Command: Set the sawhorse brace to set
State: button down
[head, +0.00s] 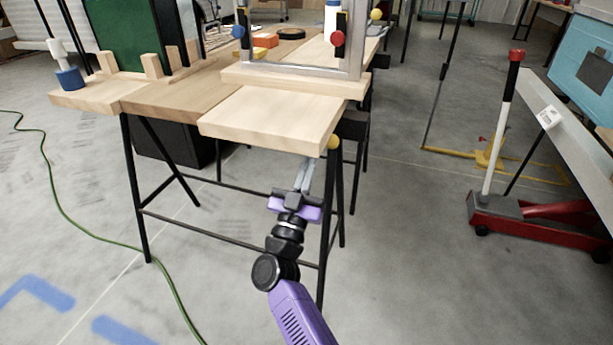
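The sawhorse (133,190) has thin black legs and crossbars under a pale wooden worktop (270,118). A yellow knob (333,142) sits at the top of its near right leg, just under the worktop's corner. I cannot tell which bar is the brace or how it is set. My gripper (305,162) is below the worktop's front edge, left of and a little below the yellow knob. Its two grey fingers point up and lie close together. No held object shows between them, and whether they are open or shut is unclear.
A metal frame with red and blue knobs (338,39) stands on the bench. A black box (172,145) is under it. A red floor jack (530,220) stands at right. A green cable (120,243) crosses the floor at left. The floor between sawhorse and jack is clear.

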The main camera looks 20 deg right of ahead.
jog(key=shift+b+x, duration=0.55)
jog(key=shift+x, duration=1.95)
jog(key=shift+f, duration=0.1)
